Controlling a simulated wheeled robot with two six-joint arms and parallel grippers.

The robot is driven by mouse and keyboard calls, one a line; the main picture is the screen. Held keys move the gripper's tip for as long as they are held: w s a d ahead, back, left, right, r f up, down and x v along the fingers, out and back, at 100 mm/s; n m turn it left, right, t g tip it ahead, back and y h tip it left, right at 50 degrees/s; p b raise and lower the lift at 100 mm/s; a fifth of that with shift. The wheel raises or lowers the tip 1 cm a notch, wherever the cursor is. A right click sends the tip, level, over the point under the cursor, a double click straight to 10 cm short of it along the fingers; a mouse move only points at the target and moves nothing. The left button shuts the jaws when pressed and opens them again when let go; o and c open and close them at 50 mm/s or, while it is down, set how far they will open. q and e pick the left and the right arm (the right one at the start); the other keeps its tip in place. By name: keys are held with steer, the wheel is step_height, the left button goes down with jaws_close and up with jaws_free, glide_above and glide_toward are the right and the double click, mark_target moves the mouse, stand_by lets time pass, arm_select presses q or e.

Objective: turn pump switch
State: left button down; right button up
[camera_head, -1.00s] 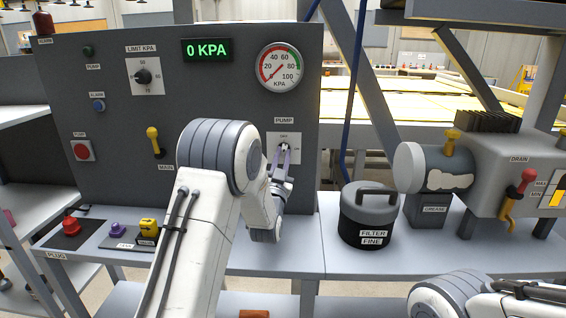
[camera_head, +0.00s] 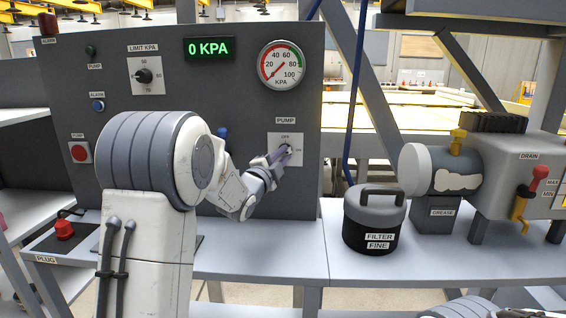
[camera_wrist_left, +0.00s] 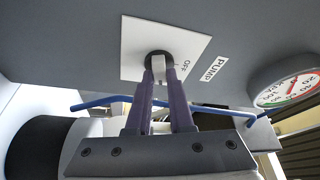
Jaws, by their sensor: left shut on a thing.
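The pump switch (camera_wrist_left: 159,60) is a dark round knob with a light grip on a white plate marked PUMP and OFF. The plate (camera_head: 297,153) is on the dark control panel (camera_head: 230,100), below the gauge. My left gripper (camera_head: 286,152) reaches the plate from the left. In the left wrist view, its two purple fingers (camera_wrist_left: 160,75) are closed on the knob's grip. The fingers partly hide the knob in the head view. The digital display (camera_head: 208,49) reads 0 KPA. My right gripper is out of view.
The pressure gauge (camera_head: 282,65) is above the switch. A black filter canister (camera_head: 372,222) stands on the bench to the right, beside a grey pump body (camera_head: 505,170) with a red drain handle (camera_head: 539,178). A blue hose (camera_head: 351,100) runs down between them and the panel.

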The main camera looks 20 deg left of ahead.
arm_select(q)
steer(key=shift+r+m+g+b, duration=0.1)
steer(key=shift+m+g+b, duration=0.55)
steer(key=shift+m, duration=1.25)
steer(key=c, duration=0.8)
jaws_free()
steer(key=shift+s, duration=0.1)
steer(key=s+a, duration=0.1)
steer(key=s, duration=0.9)
steer(key=shift+b, duration=0.3)
steer(key=shift+s+a, duration=0.1)
